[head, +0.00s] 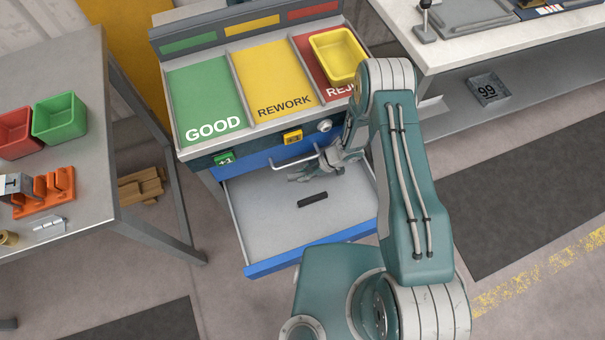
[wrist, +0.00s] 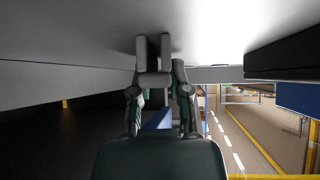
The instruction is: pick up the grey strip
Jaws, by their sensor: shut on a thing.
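My gripper (head: 300,176) is low over the floor of the open drawer (head: 260,218), with its fingers pointing left. It also shows in the wrist view (wrist: 154,62), shut on a small grey piece that looks like the grey strip. The fingers hide most of this piece, and I cannot make out its full length. A separate dark, almost black strip (head: 313,200) lies on the drawer floor, a little in front of the fingers and apart from them.
A bar handle (head: 292,161) on the blue front is close behind my gripper. Above are the green, yellow and red panels, with a yellow bin (head: 337,56) on the red one. A table (head: 85,130) with bins stands left. The drawer's front half is clear.

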